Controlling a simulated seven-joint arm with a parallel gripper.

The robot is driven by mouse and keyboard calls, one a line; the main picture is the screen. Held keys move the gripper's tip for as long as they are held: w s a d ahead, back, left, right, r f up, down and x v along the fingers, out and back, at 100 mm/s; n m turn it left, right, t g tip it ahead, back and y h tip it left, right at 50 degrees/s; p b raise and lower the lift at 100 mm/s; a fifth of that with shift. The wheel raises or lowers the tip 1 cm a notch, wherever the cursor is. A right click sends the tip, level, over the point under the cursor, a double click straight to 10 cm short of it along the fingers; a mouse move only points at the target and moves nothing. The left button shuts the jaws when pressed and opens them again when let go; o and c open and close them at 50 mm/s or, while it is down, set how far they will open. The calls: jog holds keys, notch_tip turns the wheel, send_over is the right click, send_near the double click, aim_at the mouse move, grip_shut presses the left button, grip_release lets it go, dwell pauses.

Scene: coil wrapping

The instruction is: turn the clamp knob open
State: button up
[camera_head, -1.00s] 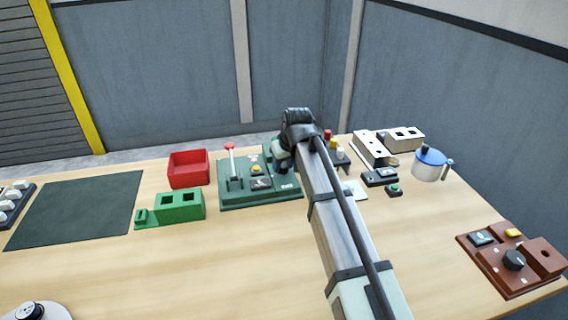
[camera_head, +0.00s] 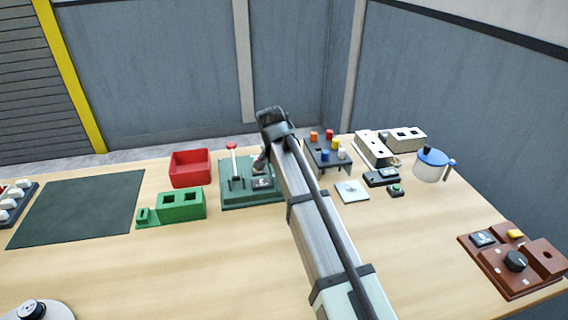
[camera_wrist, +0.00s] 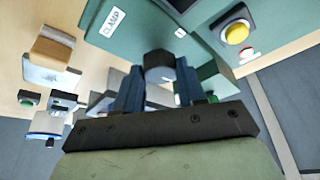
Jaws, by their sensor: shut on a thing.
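The green station (camera_head: 236,200) stands at the back middle of the table in the head view, with a red-tipped lever (camera_head: 233,163) on its left. In the wrist view its panel carries a "CLAMP" label (camera_wrist: 112,22). The dark clamp knob (camera_wrist: 160,66) is beside that label, with a pale mark on its rim. My gripper (camera_wrist: 158,78) has a finger on each side of the knob and is shut on it. In the head view my gripper (camera_head: 262,163) is at the right part of the station, and my arm hides the knob there.
A red bin (camera_head: 189,169) and a green block (camera_head: 181,206) are left of the station. A rack with coloured pegs (camera_head: 328,155) stands close to the right of my arm. The front table is mostly clear.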

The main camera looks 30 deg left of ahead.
jog(key=shift+m+h, duration=0.3)
jog(key=shift+m, duration=0.4)
jog(key=o, duration=1)
jog(key=shift+o, duration=0.2)
jog(key=v, duration=1.4)
jog(key=shift+w+f, duration=0.1)
jog(key=shift+w, duration=0.05)
